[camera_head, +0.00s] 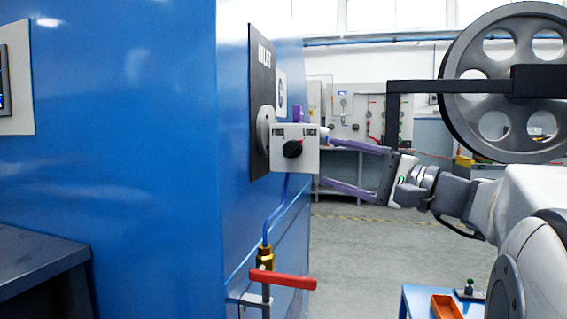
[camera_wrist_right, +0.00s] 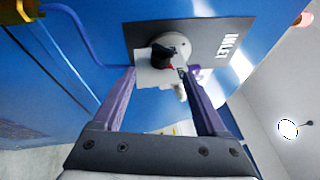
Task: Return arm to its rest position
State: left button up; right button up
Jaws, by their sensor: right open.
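My right gripper (camera_head: 324,160) is open, with its two purple fingers pointing left toward a white box marked FREE and LOCK (camera_head: 309,160). The box has a black knob (camera_head: 291,149) and sits at the dark INLET plate (camera_head: 262,90) on the blue cabinet. In the right wrist view the fingers (camera_wrist_right: 159,78) reach toward either side of the white box (camera_wrist_right: 152,77) and the round grey disc (camera_wrist_right: 176,44) behind it. I cannot tell whether the fingers touch the box. My left gripper is not in view.
The blue cabinet (camera_head: 120,150) fills the left. Below the box are a blue hose (camera_head: 276,208) and a red-handled valve (camera_head: 283,279). A large spoked wheel (camera_head: 505,80) stands at upper right. A low table with an orange tray (camera_head: 446,307) is at lower right. Floor between is clear.

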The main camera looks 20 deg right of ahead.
jog(key=shift+v, duration=0.8)
